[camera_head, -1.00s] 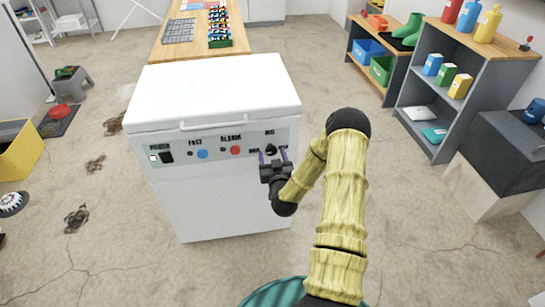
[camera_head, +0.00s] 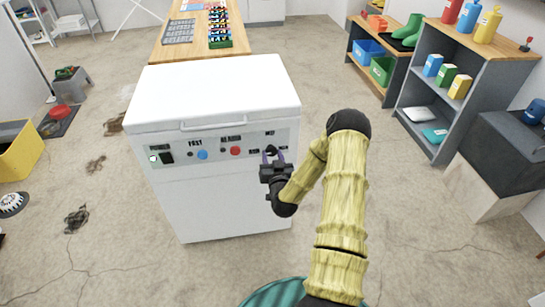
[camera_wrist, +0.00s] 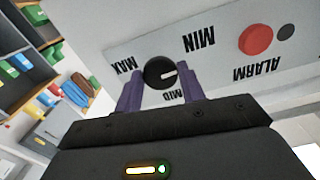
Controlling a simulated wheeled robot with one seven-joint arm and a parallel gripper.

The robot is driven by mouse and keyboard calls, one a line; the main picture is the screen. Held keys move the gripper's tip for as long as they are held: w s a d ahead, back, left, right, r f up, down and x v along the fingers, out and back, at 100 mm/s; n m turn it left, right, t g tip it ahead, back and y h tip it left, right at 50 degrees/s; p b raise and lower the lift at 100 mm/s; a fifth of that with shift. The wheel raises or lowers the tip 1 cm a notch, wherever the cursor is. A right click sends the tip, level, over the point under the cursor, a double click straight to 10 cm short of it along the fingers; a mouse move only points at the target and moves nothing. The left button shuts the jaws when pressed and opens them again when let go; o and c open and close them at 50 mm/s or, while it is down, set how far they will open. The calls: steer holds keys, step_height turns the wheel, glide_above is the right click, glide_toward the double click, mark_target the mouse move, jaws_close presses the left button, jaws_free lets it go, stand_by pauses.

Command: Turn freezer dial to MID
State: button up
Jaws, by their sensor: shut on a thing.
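The white chest freezer (camera_head: 215,95) stands in the middle of the head view, lid down. Its front panel carries a round black dial (camera_wrist: 160,72) with a white mark. In the wrist view the panel is upside down: MAX is at left, MIN at upper right, MID just below the dial. The white mark points right, between MIN and MID. My gripper (camera_head: 271,152) is at the panel's right end, its purple fingers on either side of the dial and shut on it. The gripper (camera_wrist: 159,92) partly covers the dial's lower area in the wrist view.
A red alarm button (camera_wrist: 255,40) sits beside the dial, and a blue button (camera_head: 202,155) is farther left. A wooden table (camera_head: 190,50) stands behind the freezer. Grey shelves (camera_head: 430,95) are at right.

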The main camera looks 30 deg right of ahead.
steer(key=m, duration=0.5)
steer(key=m+p, duration=0.1)
steer(key=m, duration=0.3)
steer(key=shift+a, duration=0.1)
steer(key=m, duration=0.9)
steer(key=shift+p, duration=0.35)
steer(key=shift+m, duration=0.3)
steer(key=o, duration=1)
steer(key=shift+c, duration=0.2)
steer(key=p+v, duration=0.1)
steer(key=v, duration=1.6)
steer(key=shift+s, duration=0.25)
